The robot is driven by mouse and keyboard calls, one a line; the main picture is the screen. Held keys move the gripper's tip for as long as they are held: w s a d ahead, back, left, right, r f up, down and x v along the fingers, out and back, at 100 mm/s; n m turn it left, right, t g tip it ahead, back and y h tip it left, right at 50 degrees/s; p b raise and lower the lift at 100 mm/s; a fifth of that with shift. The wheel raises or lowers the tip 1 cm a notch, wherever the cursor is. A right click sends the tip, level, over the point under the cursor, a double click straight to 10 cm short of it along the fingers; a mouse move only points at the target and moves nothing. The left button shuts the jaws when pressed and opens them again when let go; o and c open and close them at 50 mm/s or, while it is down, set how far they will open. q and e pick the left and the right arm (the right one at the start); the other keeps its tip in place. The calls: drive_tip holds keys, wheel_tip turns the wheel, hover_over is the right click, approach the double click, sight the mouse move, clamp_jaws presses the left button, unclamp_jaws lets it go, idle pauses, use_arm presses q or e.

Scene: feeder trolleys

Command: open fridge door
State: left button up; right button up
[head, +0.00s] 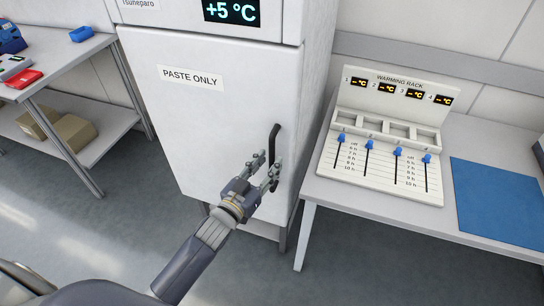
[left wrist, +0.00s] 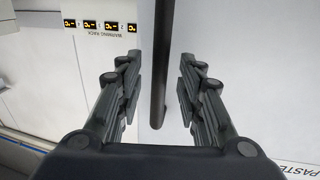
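The white fridge door (head: 222,115), marked "PASTE ONLY", is shut below the fridge's +5 °C display (head: 231,11). Its dark upright handle (head: 273,140) is near the door's right edge. In the left wrist view the handle (left wrist: 160,60) runs between my left gripper's fingers. My left gripper (head: 266,168) is open at the handle's lower part. In the left wrist view the fingertips (left wrist: 159,80) stand on either side of the bar with a visible gap to each side. My right gripper is not in view.
A table (head: 368,204) on the right carries the warming rack (head: 385,140) with blue sliders, and a blue mat (head: 497,205). A table (head: 62,60) on the left holds small coloured items, with cardboard boxes (head: 72,137) on its lower shelf. The floor before the fridge is clear apart from my arm.

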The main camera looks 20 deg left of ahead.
use_arm(q)
drive_tip(key=shift+x, duration=1.4)
clamp_jaws()
drive_tip(key=shift+s, duration=0.15)
